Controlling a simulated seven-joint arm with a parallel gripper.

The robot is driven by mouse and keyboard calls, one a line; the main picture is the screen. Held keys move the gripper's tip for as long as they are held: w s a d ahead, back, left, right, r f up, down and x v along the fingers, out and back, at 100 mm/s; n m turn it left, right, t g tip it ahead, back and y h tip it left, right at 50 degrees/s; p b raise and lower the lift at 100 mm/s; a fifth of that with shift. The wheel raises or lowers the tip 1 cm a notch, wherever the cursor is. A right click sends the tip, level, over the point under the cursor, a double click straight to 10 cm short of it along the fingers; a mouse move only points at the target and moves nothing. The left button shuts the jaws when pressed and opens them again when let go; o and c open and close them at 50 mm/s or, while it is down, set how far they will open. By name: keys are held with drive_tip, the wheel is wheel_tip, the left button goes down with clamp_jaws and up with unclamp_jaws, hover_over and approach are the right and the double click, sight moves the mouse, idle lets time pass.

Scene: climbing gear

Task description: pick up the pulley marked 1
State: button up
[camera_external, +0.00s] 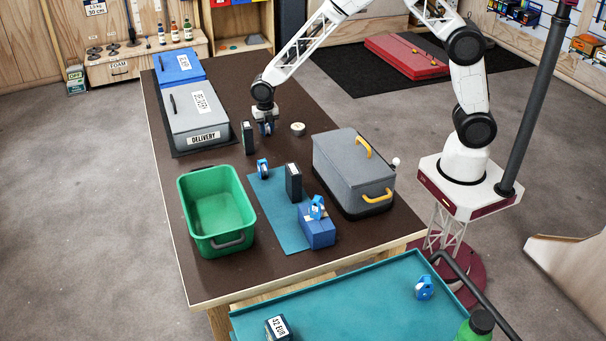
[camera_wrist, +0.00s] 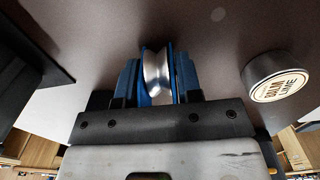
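My gripper (camera_external: 265,128) is low over the far part of the brown table. In the wrist view, its fingers (camera_wrist: 157,80) stand against both sides of a blue pulley with a silver wheel (camera_wrist: 156,72), with no clear gap. I cannot tell whether this pulley touches the table, and no number is readable on it. Another blue pulley (camera_external: 263,168) stands near the teal mat, one (camera_external: 316,207) sits on a blue box (camera_external: 318,232), and one (camera_external: 424,287) lies on the teal tray in front. Their marks are too small to read.
A round tin (camera_external: 298,129) stands right of my gripper, also in the wrist view (camera_wrist: 275,78). Black upright boxes (camera_external: 248,138) (camera_external: 293,183), a green bin (camera_external: 214,207), a grey toolbox (camera_external: 352,172) and grey delivery box (camera_external: 195,115) stand around. Bare table lies beyond my gripper.

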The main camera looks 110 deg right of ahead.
drive_tip(key=shift+c, duration=0.8)
drive_tip(key=shift+r, duration=0.15)
drive_tip(key=shift+r, duration=1.4)
drive_tip(key=shift+s+a+r, duration=0.15)
drive_tip(key=shift+s+r, duration=0.05)
drive_tip(key=shift+r, duration=0.1)
drive_tip(key=s+a, duration=0.2)
drive_tip(key=s, duration=0.2)
drive_tip(key=s+a+r, duration=0.1)
drive_tip(key=s+a, duration=0.2)
drive_tip(key=s, duration=0.2)
drive_tip(key=s+a, duration=0.2)
drive_tip(key=s, duration=0.2)
drive_tip(key=shift+s+a+r, duration=0.2)
drive_tip(key=shift+s+a, duration=0.05)
drive_tip(key=shift+s, duration=0.05)
drive_tip(key=shift+s, duration=0.15)
